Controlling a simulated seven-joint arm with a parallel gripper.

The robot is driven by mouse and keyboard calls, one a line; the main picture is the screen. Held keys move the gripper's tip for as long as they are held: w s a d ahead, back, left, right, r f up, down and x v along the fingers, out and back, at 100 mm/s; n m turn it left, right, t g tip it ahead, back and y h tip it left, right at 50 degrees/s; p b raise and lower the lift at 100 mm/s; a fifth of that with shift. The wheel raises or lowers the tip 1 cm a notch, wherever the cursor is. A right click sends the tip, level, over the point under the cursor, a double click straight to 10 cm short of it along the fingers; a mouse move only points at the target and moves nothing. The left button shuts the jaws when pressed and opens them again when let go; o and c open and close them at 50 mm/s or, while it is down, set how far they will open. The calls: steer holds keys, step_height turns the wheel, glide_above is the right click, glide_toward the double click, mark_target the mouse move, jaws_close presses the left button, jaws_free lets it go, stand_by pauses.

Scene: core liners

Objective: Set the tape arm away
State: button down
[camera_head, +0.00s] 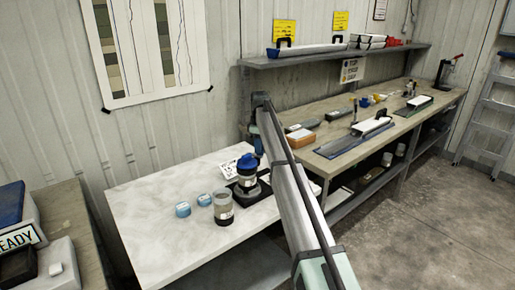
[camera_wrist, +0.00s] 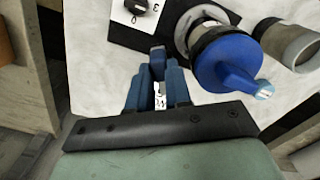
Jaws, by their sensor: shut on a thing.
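My gripper (camera_wrist: 158,85) reaches over the white bench in the wrist view, its blue fingers shut on a small dark blue piece (camera_wrist: 157,56). I cannot tell whether this piece is the tape arm. A white labelled strip shows between the fingers. In the head view my gripper (camera_head: 259,142) is just behind and right of a round device with a blue top (camera_head: 247,163). In the wrist view this blue top (camera_wrist: 228,66) has a spout-like arm and lies right of my fingers, apart from them. My own arm hides part of the bench.
A white panel with a black knob (camera_wrist: 140,8) is beyond my fingers. The white bench (camera_head: 150,235) is clear at front left. A longer bench (camera_head: 340,150) holds trays.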

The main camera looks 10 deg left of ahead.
steer(key=shift+w+n, duration=0.65)
steer(key=shift+n, duration=0.7)
steer(key=shift+w+n, duration=0.6)
steer(key=shift+n, duration=0.75)
steer(key=c, duration=1)
jaws_free()
steer(key=shift+c, duration=0.2)
step_height(320, 180, up, 14)
steer(key=shift+f, duration=0.1)
